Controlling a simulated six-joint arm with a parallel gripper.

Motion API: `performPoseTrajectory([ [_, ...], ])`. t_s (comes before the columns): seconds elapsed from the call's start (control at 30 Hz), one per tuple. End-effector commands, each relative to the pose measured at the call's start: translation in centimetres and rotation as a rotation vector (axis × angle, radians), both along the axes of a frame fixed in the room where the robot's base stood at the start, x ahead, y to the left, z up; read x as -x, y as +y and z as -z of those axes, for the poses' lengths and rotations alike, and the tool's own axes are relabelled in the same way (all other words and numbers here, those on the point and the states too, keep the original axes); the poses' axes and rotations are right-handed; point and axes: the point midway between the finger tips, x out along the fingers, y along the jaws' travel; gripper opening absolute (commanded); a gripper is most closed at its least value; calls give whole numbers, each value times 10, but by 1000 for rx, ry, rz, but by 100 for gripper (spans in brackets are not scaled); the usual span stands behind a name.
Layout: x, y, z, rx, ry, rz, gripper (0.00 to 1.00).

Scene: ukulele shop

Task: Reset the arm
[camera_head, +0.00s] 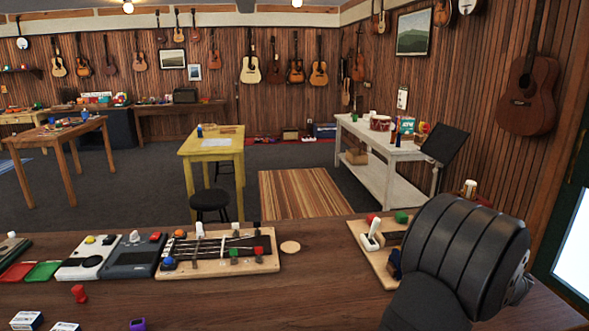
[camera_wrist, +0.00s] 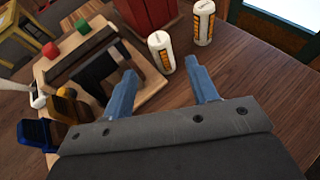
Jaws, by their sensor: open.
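My gripper (camera_wrist: 165,88) shows in the wrist view with its two blue fingers spread apart and nothing between them. It is over the wooden table (camera_wrist: 250,70), to the right of a light wooden board (camera_wrist: 60,75) carrying a dark block-like fixture, a red cube (camera_wrist: 50,50) and a green cube (camera_wrist: 82,26). In the head view my black arm (camera_head: 470,245) is folded at the right and hides part of this board (camera_head: 360,228). The gripper fingers are hidden in that view.
Two white cans stand beyond the fingers, one nearer (camera_wrist: 161,52) and one farther (camera_wrist: 203,22).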

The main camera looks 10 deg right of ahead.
Motion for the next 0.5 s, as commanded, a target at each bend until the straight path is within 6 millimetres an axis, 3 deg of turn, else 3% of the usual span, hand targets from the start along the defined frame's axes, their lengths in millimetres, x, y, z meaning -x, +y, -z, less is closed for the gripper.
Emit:
performPoseTrajectory([
  [0.5,-67,-40,34,0,1,-3,53],
])
